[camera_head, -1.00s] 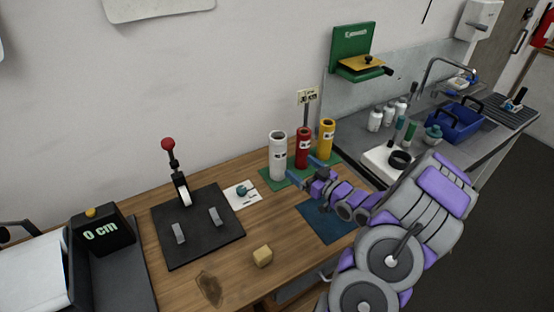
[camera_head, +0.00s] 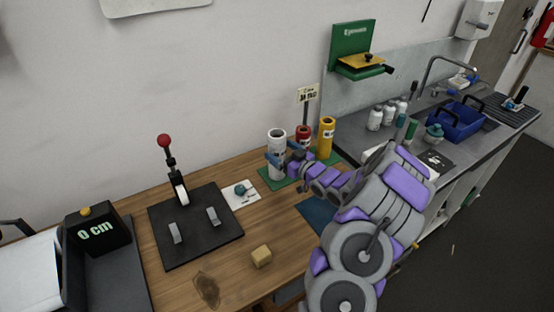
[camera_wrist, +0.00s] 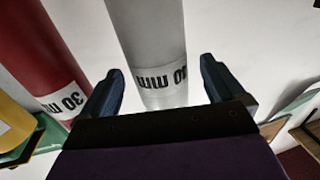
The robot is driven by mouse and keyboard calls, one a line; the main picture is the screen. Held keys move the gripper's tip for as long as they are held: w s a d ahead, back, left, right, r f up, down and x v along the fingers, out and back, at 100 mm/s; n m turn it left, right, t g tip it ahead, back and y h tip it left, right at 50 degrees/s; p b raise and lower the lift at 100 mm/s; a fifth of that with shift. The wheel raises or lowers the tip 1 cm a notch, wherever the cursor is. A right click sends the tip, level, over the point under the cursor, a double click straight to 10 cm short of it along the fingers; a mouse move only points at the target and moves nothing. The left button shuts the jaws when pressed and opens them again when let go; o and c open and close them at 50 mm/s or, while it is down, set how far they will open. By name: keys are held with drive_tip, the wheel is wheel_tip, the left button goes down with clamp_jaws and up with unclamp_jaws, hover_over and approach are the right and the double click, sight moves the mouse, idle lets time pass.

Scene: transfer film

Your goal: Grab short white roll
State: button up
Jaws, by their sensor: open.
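The short white roll (camera_head: 277,150) stands upright on a green mat (camera_head: 272,184) at the back of the wooden table. It also fills the middle of the wrist view (camera_wrist: 150,45), with a black-printed label on its side. My gripper (camera_head: 283,160) is open at the roll, its blue fingertips on either side of the roll in the head view. In the wrist view, the fingers (camera_wrist: 160,88) are apart and the roll lies between and just beyond them. I cannot tell whether either finger touches it.
A red roll (camera_head: 304,132) and a yellow roll (camera_head: 326,138) stand close on the right of the white one. A sign on a post (camera_head: 307,95) rises behind them. A black lever press (camera_head: 195,225) and a small tan block (camera_head: 261,256) lie to the left and front.

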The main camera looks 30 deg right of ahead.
drive_tip(key=w, duration=0.1)
drive_tip(key=w+b, duration=0.1)
drive_tip(key=w, duration=0.1)
drive_tip(key=shift+w+a+f, duration=0.1)
drive_tip(key=shift+w+f, duration=0.05)
drive_tip(key=shift+f, duration=0.25)
drive_tip(key=shift+w+a+r, duration=0.15)
drive_tip(key=shift+w, duration=0.5)
drive_tip(key=shift+c, duration=0.4)
drive_tip(key=c, duration=1.1)
